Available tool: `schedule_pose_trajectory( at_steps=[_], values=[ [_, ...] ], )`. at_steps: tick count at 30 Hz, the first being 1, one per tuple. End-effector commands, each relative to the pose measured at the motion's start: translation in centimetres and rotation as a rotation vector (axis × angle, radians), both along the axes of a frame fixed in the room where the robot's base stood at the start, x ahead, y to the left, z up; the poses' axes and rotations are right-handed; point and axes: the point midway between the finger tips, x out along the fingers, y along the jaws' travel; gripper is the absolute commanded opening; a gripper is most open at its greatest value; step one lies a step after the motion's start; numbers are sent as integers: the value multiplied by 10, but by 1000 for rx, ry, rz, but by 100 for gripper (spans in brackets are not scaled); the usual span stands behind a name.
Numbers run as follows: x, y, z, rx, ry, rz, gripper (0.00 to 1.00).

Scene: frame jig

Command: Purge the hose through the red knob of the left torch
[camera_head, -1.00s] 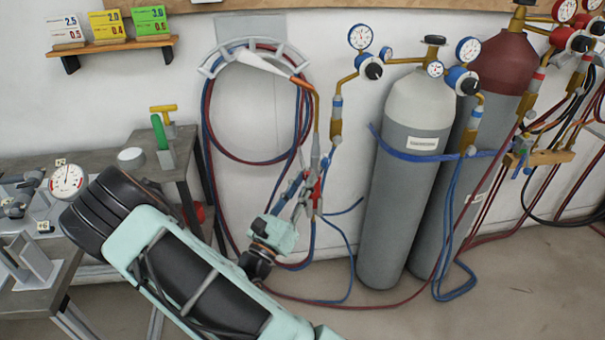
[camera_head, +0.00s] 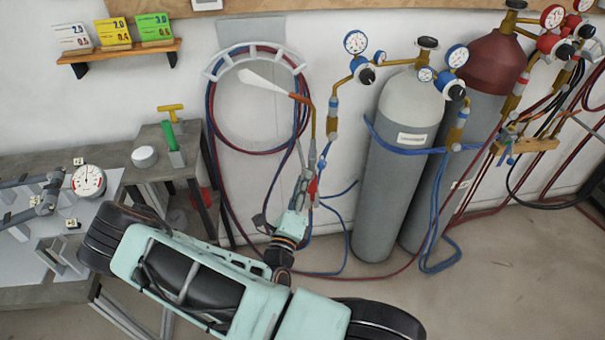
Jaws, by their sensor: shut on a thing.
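The left torch hangs in front of the wall, left of the gas cylinders. Its brass neck (camera_head: 313,124) bends left at the top to a copper-coloured tip (camera_head: 301,98). A pale white cone (camera_head: 262,83) extends from this tip up and left. The red knob (camera_head: 313,188) is low on the torch, partly covered by my fingers. My gripper (camera_head: 308,187) comes from below and is shut at the red knob. The exact finger contact is too small to see. Blue and red hoses (camera_head: 213,150) hang in a loop on the wall holder (camera_head: 226,61) behind the torch.
A grey cylinder (camera_head: 393,190) and a red-topped one (camera_head: 497,62) stand close on the right, with regulators and gauges (camera_head: 356,42). Hoses trail on the floor. A bench with a dial gauge (camera_head: 89,181) and a small stand (camera_head: 176,158) are at left.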

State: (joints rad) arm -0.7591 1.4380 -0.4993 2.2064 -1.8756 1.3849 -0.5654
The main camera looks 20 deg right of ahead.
Motion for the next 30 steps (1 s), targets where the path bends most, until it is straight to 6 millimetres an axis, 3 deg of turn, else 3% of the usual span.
schedule_pose_trajectory(
  at_steps=[24, 25, 28, 30],
  values=[
    [0, 0, 0, -58, 103, 0, 0],
    [0, 0, 0, -58, 103, 0, 22],
    [0, 0, 0, -58, 103, 0, 33],
    [0, 0, 0, -57, 102, 0, 35]
  ],
)
